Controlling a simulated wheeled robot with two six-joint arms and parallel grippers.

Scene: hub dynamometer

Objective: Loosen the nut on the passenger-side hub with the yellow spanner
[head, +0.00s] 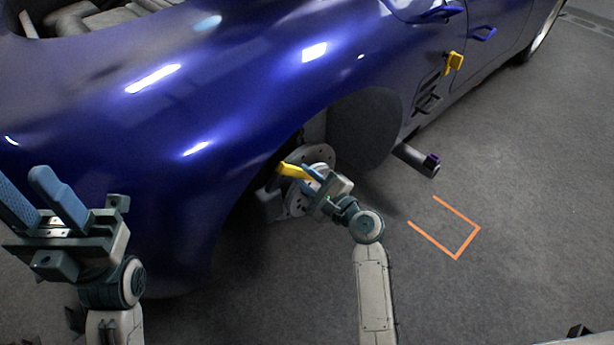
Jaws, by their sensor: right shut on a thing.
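The yellow spanner (292,170) is in my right gripper (308,176), which is shut on it, in the wheel arch of the blue car. The spanner points left and lies in front of the hub (317,154), a pale metal disc. The nut is hidden or too small to tell, and I cannot tell whether the spanner is on it. My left gripper (42,195) is open and empty at the left, in front of the car's front wing, with two blue fingers apart.
The blue car (230,90) fills the upper left and middle. A yellow piece (453,62) sits on its side. A dark cylinder with a purple end (431,161) sticks out under the sill. Orange floor marks (468,242) lie on clear grey floor at right.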

